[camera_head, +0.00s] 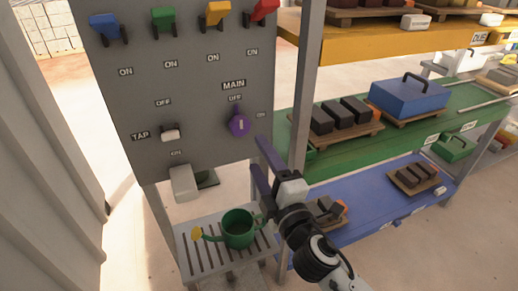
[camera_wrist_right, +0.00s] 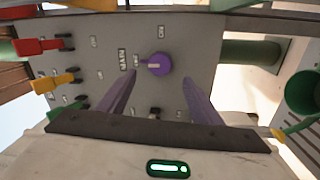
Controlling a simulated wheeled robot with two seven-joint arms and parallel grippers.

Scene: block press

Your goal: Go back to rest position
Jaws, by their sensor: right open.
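My right gripper (camera_head: 256,153) is open and empty, its two purple fingers pointing at the grey control panel (camera_head: 200,75) just below and right of the purple MAIN knob (camera_head: 238,123). In the right wrist view the knob (camera_wrist_right: 159,64) shows beyond and between the spread fingers (camera_wrist_right: 158,82), apart from them. The knob's pale mark points toward the OFF label. The right arm comes in from the lower right. My left gripper is not in view.
Blue, green, yellow and red levers line the panel top. A white TAP switch (camera_head: 170,134) sits lower left. A green watering can (camera_head: 238,228) stands on a slatted tray (camera_head: 205,262). Right of the panel, a post (camera_head: 304,90) and shelves (camera_head: 345,215) with dark blocks stand close to the arm.

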